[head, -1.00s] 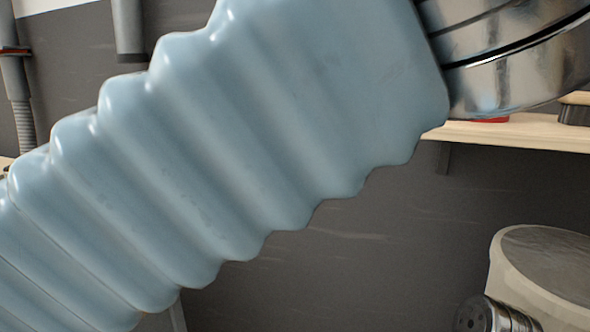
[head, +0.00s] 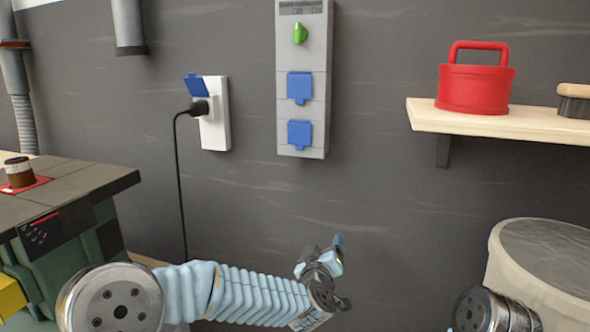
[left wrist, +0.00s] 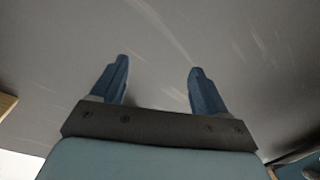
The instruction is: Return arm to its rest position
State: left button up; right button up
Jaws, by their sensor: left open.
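My left arm (head: 240,292) comes in from the lower left of the head view, with its light blue ribbed sleeve low in front of the dark wall. My left gripper (head: 338,243) is at the arm's far end, near the bottom middle. In the left wrist view its two blue fingers (left wrist: 157,85) are spread wide apart with nothing between them, only grey wall beyond. My right gripper is not in view; a metal joint (head: 492,312) of mine shows at the lower right.
A grey control box (head: 303,135) with a green knob and a white socket (head: 216,130) with a plugged cable hang on the wall. A wooden shelf (head: 480,124) holds a red container (head: 475,88) and a brush (head: 574,100). A green machine (head: 75,235) stands left; a pale round bin (head: 510,262) right.

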pick_arm(q)
jog(key=s+a+f+m+g, duration=0.1)
jog(key=s+a+f+g, duration=0.15)
jog(key=f, duration=0.65)
jog(key=s+a+f+m+g, duration=0.15)
jog(key=s+a+f, duration=0.25)
jog(key=f, duration=0.6)
jog(key=s+a+f+g, duration=0.3)
jog(key=f, duration=0.6)
jog(key=s+a+f+g, duration=0.4)
jog(key=s+f, duration=0.3)
jog(key=s, duration=0.5)
jog(key=s+a+f+g, duration=0.4)
jog(key=s+f, duration=0.3)
jog(key=s, duration=0.5)
jog(key=shift+g+h, duration=0.4)
